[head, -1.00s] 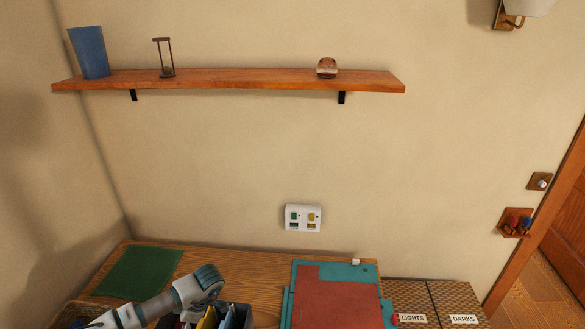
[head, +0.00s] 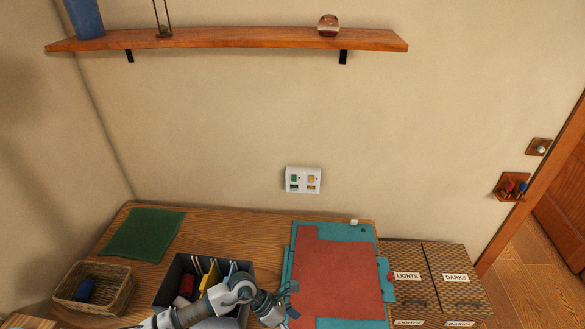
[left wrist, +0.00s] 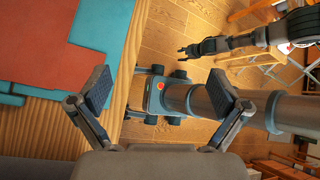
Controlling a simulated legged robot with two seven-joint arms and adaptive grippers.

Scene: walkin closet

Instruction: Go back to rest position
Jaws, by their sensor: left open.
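My left arm comes in from the bottom left in the head view, over the dark divided box. My left gripper (head: 289,301) hangs near the left edge of the red and teal board (head: 335,270). In the left wrist view my left gripper (left wrist: 158,88) is open, with nothing between its two pads. The same board (left wrist: 50,40) lies to its left there, on the wooden tabletop. My right gripper (left wrist: 187,51) shows small and dark over the wood floor in the left wrist view. Whether its fingers are parted is too small to tell.
A dark divided box (head: 172,280), a wicker basket (head: 68,285) and a green cloth (head: 143,234) are on the tabletop. Bins labelled LIGHTS (head: 405,255) and DARKS (head: 452,255) stand at right. A wooden shelf (head: 230,39) hangs above. Floor at far right is clear.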

